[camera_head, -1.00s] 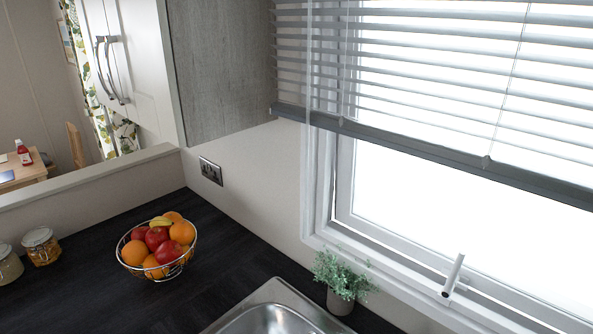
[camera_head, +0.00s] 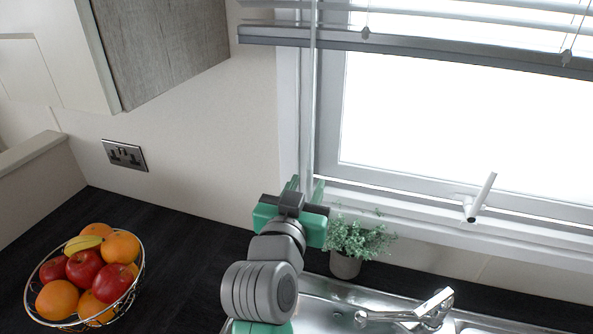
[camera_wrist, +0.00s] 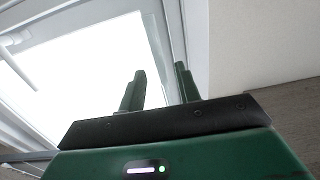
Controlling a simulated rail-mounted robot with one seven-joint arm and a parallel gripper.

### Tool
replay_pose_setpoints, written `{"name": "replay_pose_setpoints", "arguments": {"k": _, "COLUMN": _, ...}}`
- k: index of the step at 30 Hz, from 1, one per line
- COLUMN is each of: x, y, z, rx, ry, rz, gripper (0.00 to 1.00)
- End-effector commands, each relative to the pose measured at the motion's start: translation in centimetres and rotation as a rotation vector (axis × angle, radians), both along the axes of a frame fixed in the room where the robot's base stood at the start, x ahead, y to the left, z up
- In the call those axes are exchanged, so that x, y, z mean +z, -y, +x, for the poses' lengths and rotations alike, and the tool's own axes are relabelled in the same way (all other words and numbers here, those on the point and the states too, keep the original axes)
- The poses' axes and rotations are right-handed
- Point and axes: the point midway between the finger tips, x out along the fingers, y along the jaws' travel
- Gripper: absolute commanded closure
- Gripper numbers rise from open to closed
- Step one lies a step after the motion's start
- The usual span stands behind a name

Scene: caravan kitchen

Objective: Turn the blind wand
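The blind wand (camera_head: 311,110) is a thin, pale, translucent rod. It hangs down along the left side of the window frame in the head view. The grey blind (camera_head: 420,50) is raised, with its bottom rail across the upper window. My gripper (camera_head: 305,188), green and grey, points up near the wand's lower part. Its two fingers (camera_wrist: 160,88) stand apart in the wrist view. I cannot tell whether the wand's lower end lies between the fingers or behind them. No clear grip on it shows.
A potted plant (camera_head: 345,262) stands just right of my gripper, beside the sink (camera_head: 315,285) and its tap (camera_head: 410,315). A white window handle (camera_head: 480,198) sticks up from the frame. A fruit basket (camera_head: 140,285) is on the dark counter at left. A wall cabinet (camera_head: 165,45) hangs upper left.

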Motion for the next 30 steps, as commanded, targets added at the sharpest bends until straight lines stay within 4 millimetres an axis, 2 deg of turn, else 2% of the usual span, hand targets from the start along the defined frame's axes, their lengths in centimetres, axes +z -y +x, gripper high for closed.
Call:
{"name": "replay_pose_setpoints", "arguments": {"k": 3, "x": 0.3, "y": 0.6, "z": 2.3, "rx": -0.001, "ry": -0.001, "rz": 0.000, "gripper": 0.67}}
{"name": "replay_pose_setpoints", "arguments": {"k": 7, "x": 0.2, "y": 1.0, "z": 4.1, "rx": 0.000, "ry": 0.000, "rz": 0.000, "gripper": 0.67}}
{"name": "replay_pose_setpoints", "arguments": {"k": 11, "x": 0.1, "y": 1.2, "z": 4.9, "rx": 0.000, "ry": 0.000, "rz": 0.001, "gripper": 0.67}}
{"name": "replay_pose_setpoints", "arguments": {"k": 17, "x": 0.1, "y": 1.2, "z": 5.0, "rx": 0.001, "ry": 0.001, "rz": 0.001, "gripper": 0.67}}
{"name": "replay_pose_setpoints", "arguments": {"k": 18, "x": 0.1, "y": 1.2, "z": 4.9, "rx": 0.001, "ry": 0.001, "rz": 0.001, "gripper": 0.69}}
{"name": "replay_pose_setpoints", "arguments": {"k": 23, "x": 0.1, "y": 1.2, "z": 4.9, "rx": 0.001, "ry": 0.001, "rz": 0.001, "gripper": 1.00}}
{"name": "replay_pose_setpoints", "arguments": {"k": 30, "x": 0.1, "y": 1.2, "z": 5.0, "rx": 0.010, "ry": -0.001, "rz": 0.001, "gripper": 1.00}}
